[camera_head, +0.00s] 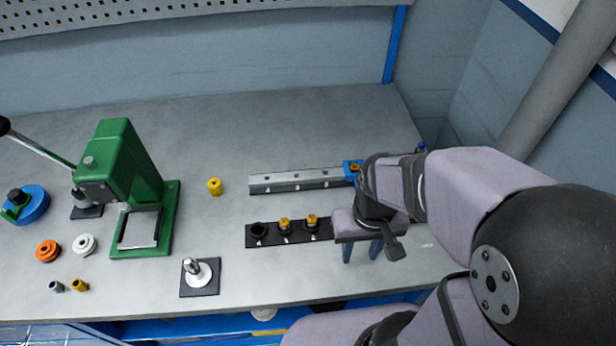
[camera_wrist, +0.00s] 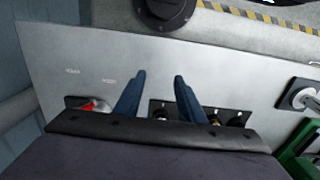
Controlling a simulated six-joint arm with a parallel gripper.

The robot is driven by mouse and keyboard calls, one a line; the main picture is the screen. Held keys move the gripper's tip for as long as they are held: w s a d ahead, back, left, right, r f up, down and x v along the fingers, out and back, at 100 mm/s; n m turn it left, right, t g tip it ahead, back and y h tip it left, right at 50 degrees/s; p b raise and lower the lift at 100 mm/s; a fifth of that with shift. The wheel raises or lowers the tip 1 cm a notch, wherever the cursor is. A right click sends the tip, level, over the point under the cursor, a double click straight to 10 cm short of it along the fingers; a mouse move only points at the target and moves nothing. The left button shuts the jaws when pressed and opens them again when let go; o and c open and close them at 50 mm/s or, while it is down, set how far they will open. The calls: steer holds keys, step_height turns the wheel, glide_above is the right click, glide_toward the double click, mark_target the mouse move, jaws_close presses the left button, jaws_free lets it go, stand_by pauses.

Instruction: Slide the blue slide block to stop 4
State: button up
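The blue slide block (camera_head: 351,171) sits on the grey metal rail (camera_head: 295,180) at the right of centre in the head view. My arm hides part of the block and the rail beyond it. Small marks show along the rail's front, too small to read, so I cannot tell which is stop 4. My gripper (camera_head: 361,252) is in front of the rail, apart from the block, with its two blue fingers spread. In the wrist view the fingers (camera_wrist: 159,76) are also apart with nothing between them. The block is not clearly visible there.
A black strip (camera_head: 270,241) with yellow-topped pieces lies left of my gripper. A green press (camera_head: 125,165) stands at the left. A yellow cylinder (camera_head: 215,186) stands left of the rail. A black plate with a white disc (camera_head: 201,275) is near the front edge. A red piece (camera_wrist: 92,105) shows in the wrist view.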

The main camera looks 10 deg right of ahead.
mark_target(357, 171)
steer(key=shift+o, duration=0.3)
steer(key=w+d+r+m, duration=0.1)
steer(key=w+r+m, duration=0.1)
steer(key=w, duration=0.5)
steer(key=w+d+r+m+p, duration=0.1)
steer(key=w+d+r+m, duration=0.1)
steer(key=w, duration=0.4)
steer(key=w+d+r+m, duration=0.2)
steer(key=w+r+m, duration=0.1)
steer(key=w+m, duration=0.2)
steer(key=shift+w+r+p, duration=0.15)
steer(key=shift+w+p, duration=0.05)
steer(key=shift+w, duration=0.5)
steer(key=shift+w+r+p, duration=0.1)
steer(key=shift+w+p, duration=0.05)
steer(key=shift+w, duration=0.5)
steer(key=shift+f+p, duration=1.05)
steer(key=shift+f, duration=2.65)
steer(key=shift+s, duration=0.1)
jaws_close()
